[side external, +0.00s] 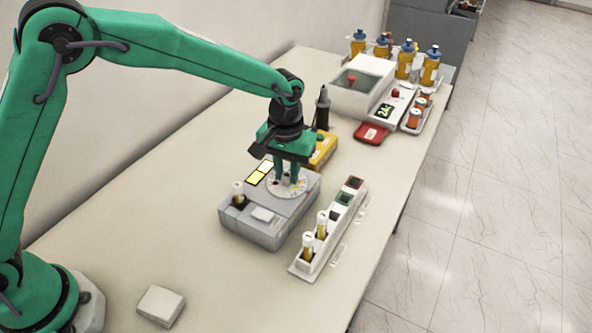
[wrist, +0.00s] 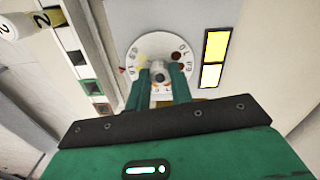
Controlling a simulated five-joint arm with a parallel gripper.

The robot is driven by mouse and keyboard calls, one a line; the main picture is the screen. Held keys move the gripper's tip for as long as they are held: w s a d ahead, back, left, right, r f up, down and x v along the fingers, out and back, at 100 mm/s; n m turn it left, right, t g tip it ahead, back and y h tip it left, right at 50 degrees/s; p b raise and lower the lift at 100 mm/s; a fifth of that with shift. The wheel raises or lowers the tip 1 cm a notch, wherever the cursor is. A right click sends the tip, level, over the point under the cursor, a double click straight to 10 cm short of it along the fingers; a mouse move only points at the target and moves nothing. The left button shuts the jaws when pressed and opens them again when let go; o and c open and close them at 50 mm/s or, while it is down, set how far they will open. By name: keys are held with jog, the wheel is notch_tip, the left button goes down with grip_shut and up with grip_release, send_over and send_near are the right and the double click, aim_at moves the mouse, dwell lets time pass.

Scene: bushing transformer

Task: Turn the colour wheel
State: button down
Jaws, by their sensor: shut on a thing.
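The colour wheel (side external: 286,186) is a white disc with numbers, on top of a grey tester box (side external: 268,239). It also shows in the wrist view (wrist: 145,50), with a knob (wrist: 159,73) at its middle. My gripper (side external: 284,180) points down over the wheel, and its green fingers (wrist: 163,76) are on either side of the knob, shut on it. The fingers hide part of the wheel's near side. Two yellow windows (wrist: 213,60) are lit beside the wheel, one brighter and paler than the other. A capped vial (side external: 238,192) stands in the box's left well.
A white rack (side external: 310,257) with capped vials and some empty slots stands right of the box. A yellow case (side external: 323,150) and a dark upright probe (side external: 322,108) are behind it. Bottles (side external: 404,62) stand at the far end. A small pale block (side external: 160,305) lies in front.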

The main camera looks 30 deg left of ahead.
aim_at(287, 174)
jog(key=shift+m, duration=3.4)
jog(key=c, duration=1.2)
grip_release()
jog(key=shift+c, duration=0.2)
jog(key=shift+r, duration=0.1)
notch_tip(287, 174, up, 7)
jog(key=shift+r, duration=0.35)
